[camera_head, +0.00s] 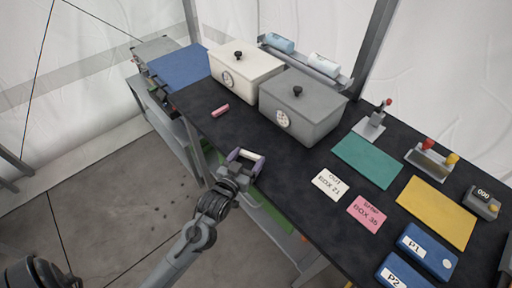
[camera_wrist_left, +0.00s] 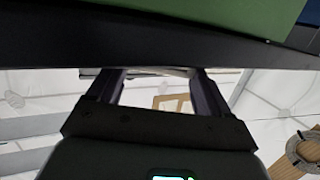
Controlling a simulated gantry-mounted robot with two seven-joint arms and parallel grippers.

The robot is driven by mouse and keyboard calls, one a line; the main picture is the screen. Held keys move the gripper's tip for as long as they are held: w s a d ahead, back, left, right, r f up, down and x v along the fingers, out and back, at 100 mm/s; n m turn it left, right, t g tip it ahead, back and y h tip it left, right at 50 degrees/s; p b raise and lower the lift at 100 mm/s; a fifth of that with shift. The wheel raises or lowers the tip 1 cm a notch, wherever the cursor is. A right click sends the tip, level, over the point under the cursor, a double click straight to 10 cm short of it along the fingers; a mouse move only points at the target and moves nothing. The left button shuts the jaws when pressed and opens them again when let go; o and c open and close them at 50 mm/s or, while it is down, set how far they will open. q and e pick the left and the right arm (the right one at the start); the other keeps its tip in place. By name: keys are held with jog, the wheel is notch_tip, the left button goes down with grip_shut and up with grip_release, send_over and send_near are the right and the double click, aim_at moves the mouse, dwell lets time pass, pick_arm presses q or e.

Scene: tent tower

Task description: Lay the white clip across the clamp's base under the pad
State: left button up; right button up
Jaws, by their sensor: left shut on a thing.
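My left gripper (camera_head: 246,157) is at the table's front edge, in front of the white box. Its purple-grey fingers are shut on a pale bar that looks like the white clip (camera_head: 249,154). In the left wrist view a thin whitish strip (camera_wrist_left: 165,72) spans between the fingers (camera_wrist_left: 158,80). A small grey clamp-like fixture with a red knob (camera_head: 374,124) stands at the back behind the green mat. A second grey fixture with red and yellow knobs (camera_head: 430,160) stands to its right. Pad details are too small to tell. My right gripper is not in view.
A white lidded box (camera_head: 245,72) and a grey lidded box (camera_head: 302,107) stand at the back. Green (camera_head: 367,161) and yellow (camera_head: 436,212) mats, label cards (camera_head: 330,184) and blue boxes (camera_head: 427,250) fill the right.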

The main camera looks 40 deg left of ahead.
aim_at(256, 150)
pick_arm(q)
jog(key=shift+r+x, duration=0.15)
jog(key=shift+x, duration=0.7)
jog(key=shift+r+x, duration=0.1)
jog(key=shift+x, duration=0.8)
jog(key=x, duration=0.2)
jog(key=b+x, duration=0.1)
jog(key=shift+w+a+r, duration=0.1)
jog(key=shift+w+r, duration=0.05)
jog(key=shift+r, duration=0.1)
jog(key=shift+f, duration=0.35)
jog(key=shift+s, duration=0.25)
jog(key=shift+w+f, duration=0.1)
jog(key=shift+f, duration=0.05)
jog(key=o, duration=0.9)
